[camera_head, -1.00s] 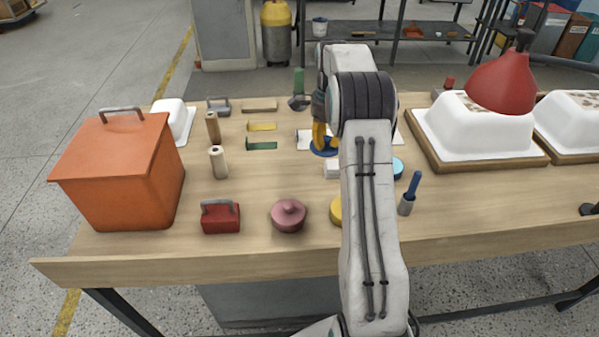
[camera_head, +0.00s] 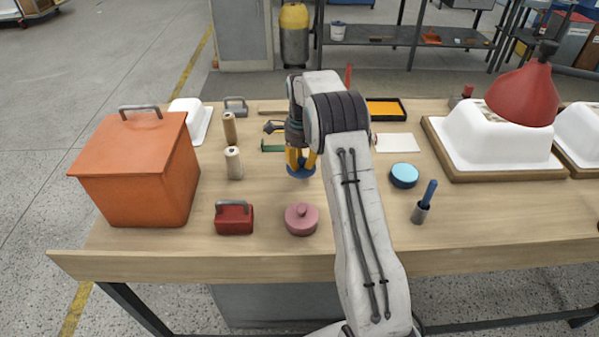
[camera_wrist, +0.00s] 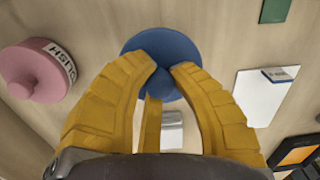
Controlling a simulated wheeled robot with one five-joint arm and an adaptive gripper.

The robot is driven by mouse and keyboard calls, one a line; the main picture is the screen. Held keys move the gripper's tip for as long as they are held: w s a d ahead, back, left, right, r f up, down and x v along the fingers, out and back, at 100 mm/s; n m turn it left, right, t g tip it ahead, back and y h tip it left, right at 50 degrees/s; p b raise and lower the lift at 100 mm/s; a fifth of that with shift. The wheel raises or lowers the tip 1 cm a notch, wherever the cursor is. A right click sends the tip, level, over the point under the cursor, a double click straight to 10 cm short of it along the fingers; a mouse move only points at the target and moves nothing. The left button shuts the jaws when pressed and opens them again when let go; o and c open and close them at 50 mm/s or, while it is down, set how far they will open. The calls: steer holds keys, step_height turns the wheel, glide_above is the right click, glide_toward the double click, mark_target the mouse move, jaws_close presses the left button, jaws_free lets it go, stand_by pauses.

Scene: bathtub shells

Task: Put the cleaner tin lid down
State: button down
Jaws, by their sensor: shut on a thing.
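My gripper (camera_head: 301,160) has yellow fingers and is shut on a dark blue round lid (camera_head: 300,172), which I take as the cleaner tin lid. In the wrist view the fingertips (camera_wrist: 163,72) close at the middle of the lid (camera_wrist: 165,45) and hide part of it. The lid is level, left of the arm over bare wood; I cannot tell whether it touches the table. A round tin with a light blue top (camera_head: 404,176) stands to the right, apart from the lid.
A pink lidded pot (camera_head: 301,219) and a red block with handle (camera_head: 234,217) stand in front. A white card (camera_head: 396,143) and blue-handled brush (camera_head: 424,203) are right. The arm hides some table.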

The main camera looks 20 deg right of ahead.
mark_target(299, 174)
steer(key=shift+w+a+f, duration=0.1)
steer(key=shift+a+f, duration=0.05)
steer(key=shift+a, duration=0.05)
steer(key=shift+f+p, duration=0.3)
steer(key=shift+p, duration=0.1)
steer(key=shift+f, duration=1.7)
steer(key=shift+f, duration=0.15)
steer(key=c, duration=1.1)
jaws_free()
